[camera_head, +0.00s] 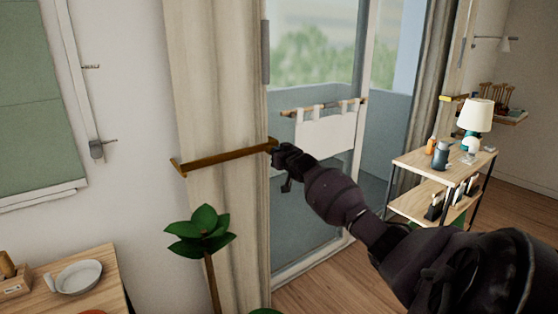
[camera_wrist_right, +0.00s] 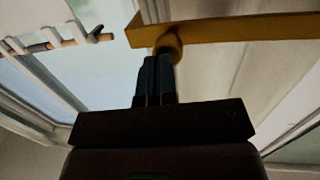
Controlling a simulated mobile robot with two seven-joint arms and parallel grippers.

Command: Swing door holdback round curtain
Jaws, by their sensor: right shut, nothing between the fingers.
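The brass door holdback (camera_head: 222,158) is a long bar running across the front of the pale curtain (camera_head: 213,80). Its left end has a small crosspiece near the curtain's left edge, and its right end is at the curtain's right edge. My right gripper (camera_head: 276,149) is at that right end, shut and empty. In the right wrist view the bar (camera_wrist_right: 225,28) passes above my shut fingers (camera_wrist_right: 155,75), whose tips are close against a round brass knob (camera_wrist_right: 168,46) under the bar. Whether they touch it is hard to tell. My left gripper is not in view.
A glass door (camera_head: 320,60) with a small white cloth (camera_head: 327,130) on a rod is behind. A green plant (camera_head: 203,230) stands below the bar. A wooden table (camera_head: 90,285) with a white dish is lower left. A shelf (camera_head: 420,170) with a lamp stands right.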

